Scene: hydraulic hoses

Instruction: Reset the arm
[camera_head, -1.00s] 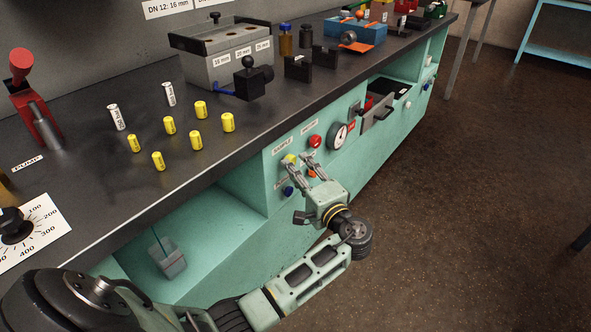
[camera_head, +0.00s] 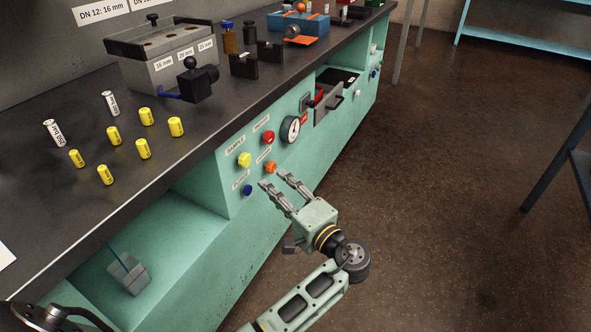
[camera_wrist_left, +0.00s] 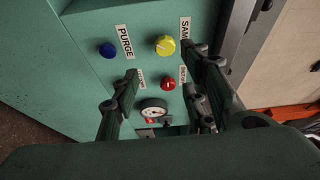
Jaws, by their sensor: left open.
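My left gripper (camera_head: 273,179) is open and empty in front of the teal bench's control panel, with its fingers pointing at the panel and apart from each other. The panel carries a yellow button (camera_head: 244,160), a red button (camera_head: 268,137), an orange button (camera_head: 270,168), a blue button (camera_head: 247,190) and a round gauge (camera_head: 290,129). In the left wrist view, the yellow button (camera_wrist_left: 165,46) and red button (camera_wrist_left: 168,84) show between the fingers (camera_wrist_left: 160,85). The orange button is hidden there. My right gripper is not in view.
Yellow cylinders (camera_head: 143,148) and white ones (camera_head: 111,103) stand on the dark bench top. A grey block (camera_head: 167,56) stands behind them. A drawer (camera_head: 328,104) sticks out right of the panel. Floor (camera_head: 430,240) on the right is clear.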

